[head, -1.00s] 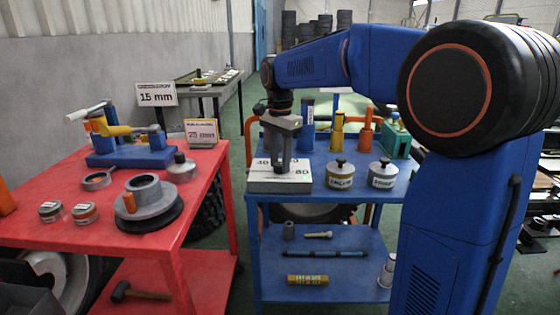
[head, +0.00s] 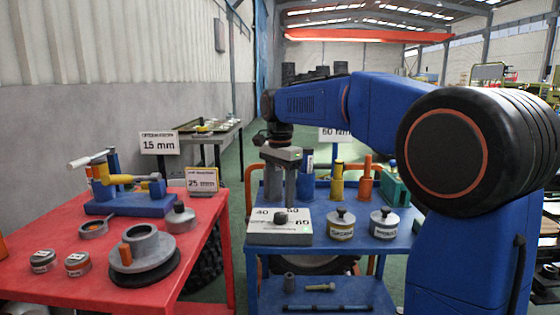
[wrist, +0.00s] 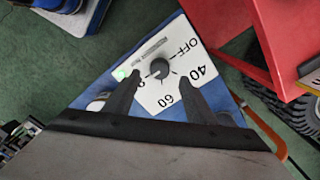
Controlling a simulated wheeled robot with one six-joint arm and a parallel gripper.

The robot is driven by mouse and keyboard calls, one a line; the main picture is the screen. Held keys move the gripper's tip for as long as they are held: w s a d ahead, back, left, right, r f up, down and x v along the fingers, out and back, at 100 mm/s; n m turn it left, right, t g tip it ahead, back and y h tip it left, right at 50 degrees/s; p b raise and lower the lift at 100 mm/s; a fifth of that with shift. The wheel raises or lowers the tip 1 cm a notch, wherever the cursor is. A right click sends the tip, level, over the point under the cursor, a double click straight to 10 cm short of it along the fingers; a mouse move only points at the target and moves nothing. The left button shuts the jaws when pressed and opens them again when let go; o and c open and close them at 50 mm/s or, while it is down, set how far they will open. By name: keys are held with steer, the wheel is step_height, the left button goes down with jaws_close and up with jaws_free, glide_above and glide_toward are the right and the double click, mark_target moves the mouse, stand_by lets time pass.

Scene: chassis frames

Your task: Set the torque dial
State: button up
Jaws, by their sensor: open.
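The torque dial is a dark round knob (head: 281,218) on a sloped white and grey box (head: 300,238) on the blue cart. In the wrist view, the knob (wrist: 160,68) sits on the white face with OFF, 40 and 60 around it. Another mark is partly hidden by the left finger. I cannot tell clearly which mark the knob points at. My gripper (head: 289,200) is above the box, pointing down. In the wrist view its fingers (wrist: 161,80) are apart, on either side of the knob's lower edge, with nothing held between them.
A "60 Nm" sign (head: 335,134) stands behind the cart. Two knobbed canisters, grey-gold (head: 341,225) and silver (head: 384,224), stand right of the dial box. Upright tools, including a yellow one (head: 337,183), stand behind. A red table (head: 110,280) with parts is at left.

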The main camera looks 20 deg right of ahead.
mark_target(280, 214)
step_height(280, 214, up, 12)
stand_by(0.4)
steer(key=shift+s, duration=0.1)
